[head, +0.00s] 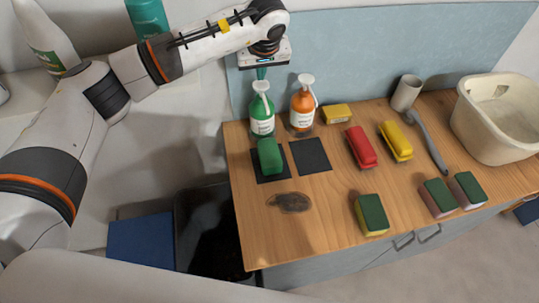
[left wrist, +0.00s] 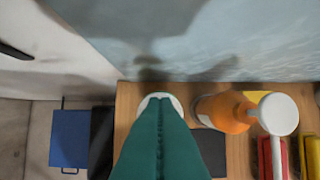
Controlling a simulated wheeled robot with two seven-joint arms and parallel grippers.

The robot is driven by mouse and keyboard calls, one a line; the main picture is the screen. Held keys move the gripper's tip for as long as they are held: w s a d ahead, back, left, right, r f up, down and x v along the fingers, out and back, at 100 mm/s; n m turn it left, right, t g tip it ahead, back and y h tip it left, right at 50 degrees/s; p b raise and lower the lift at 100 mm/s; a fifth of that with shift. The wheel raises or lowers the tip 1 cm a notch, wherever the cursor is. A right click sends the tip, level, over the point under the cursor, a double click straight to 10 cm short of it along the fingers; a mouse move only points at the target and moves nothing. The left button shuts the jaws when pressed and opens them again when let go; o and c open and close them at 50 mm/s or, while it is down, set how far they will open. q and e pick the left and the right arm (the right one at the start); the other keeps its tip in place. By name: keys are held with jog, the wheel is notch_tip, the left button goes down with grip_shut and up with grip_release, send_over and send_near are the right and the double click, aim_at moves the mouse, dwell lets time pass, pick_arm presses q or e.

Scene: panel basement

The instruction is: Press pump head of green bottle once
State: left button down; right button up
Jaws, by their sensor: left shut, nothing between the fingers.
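The green bottle (head: 262,118) stands upright at the back left of the wooden counter, with a white label and a white pump head (head: 261,87). My left gripper (head: 261,74) points down right above this pump head, its teal fingers shut and empty. I cannot tell whether the fingertips touch the pump. In the left wrist view the shut fingers (left wrist: 160,125) cover most of the green bottle; only a white edge of its pump head (left wrist: 160,98) shows. My right gripper is not in view.
An orange pump bottle (head: 302,108) stands close on the right. A green block (head: 269,156) lies on a dark square in front. Red and yellow brushes, sponges (head: 374,214), a grey cup (head: 406,92) and a cream basin (head: 500,115) lie further right. A blue-grey panel (head: 370,45) rises behind.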

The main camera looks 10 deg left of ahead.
pick_arm(q)
notch_tip(320, 180, up, 6)
jog(key=p, duration=0.2)
dwell(0.5)
dwell(0.5)
